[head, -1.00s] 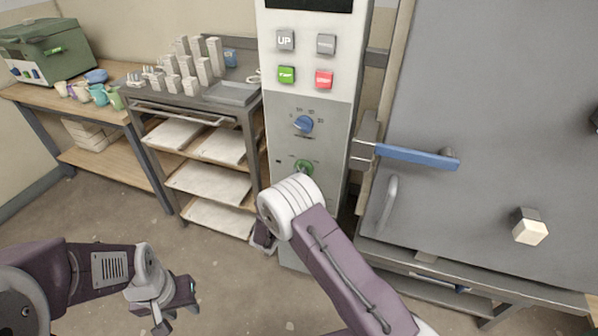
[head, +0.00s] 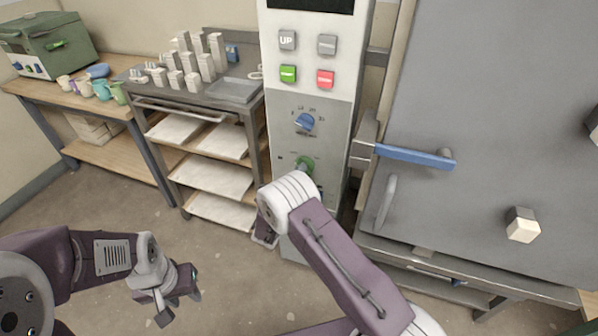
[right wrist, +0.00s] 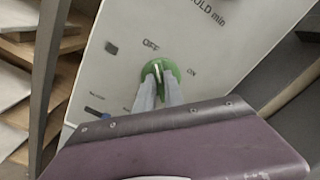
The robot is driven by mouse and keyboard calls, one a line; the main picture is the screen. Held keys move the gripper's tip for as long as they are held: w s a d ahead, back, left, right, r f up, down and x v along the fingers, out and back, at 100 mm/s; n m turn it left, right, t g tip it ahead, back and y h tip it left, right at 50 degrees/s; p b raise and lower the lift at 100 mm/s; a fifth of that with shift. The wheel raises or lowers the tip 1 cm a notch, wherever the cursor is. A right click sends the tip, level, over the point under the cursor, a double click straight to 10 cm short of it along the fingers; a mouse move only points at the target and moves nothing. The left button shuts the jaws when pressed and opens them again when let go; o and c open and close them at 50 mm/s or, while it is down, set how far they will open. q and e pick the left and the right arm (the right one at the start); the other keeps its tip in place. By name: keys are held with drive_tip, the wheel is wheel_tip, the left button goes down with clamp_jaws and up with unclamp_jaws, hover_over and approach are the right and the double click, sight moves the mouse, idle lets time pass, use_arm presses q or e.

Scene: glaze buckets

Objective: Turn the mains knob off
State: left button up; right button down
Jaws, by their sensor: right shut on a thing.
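The green mains knob (head: 304,165) sits low on the grey control panel (head: 340,130), above my right forearm in the head view. In the right wrist view the knob (right wrist: 170,72) lies between the "OFF" label at its upper left and the "ON" label at its right. My right gripper (right wrist: 158,82) is shut on it, with a finger on each side of its raised bar. The bar points up, roughly toward "OFF". My right fingers are hidden in the head view. My left gripper (head: 180,305) hangs open and empty over the floor at lower left.
A blue knob (head: 305,122) and several push buttons are higher on the panel. A kiln door with a blue handle (head: 405,155) stands right. A shelf cart (head: 205,150) and a wooden bench (head: 110,155) stand left. The floor at lower left is clear.

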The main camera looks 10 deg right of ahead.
drive_tip(key=c, duration=1.4)
unclamp_jaws()
drive_tip(key=shift+c, duration=0.2)
drive_tip(key=p+v, duration=0.1)
drive_tip(key=v, duration=0.8)
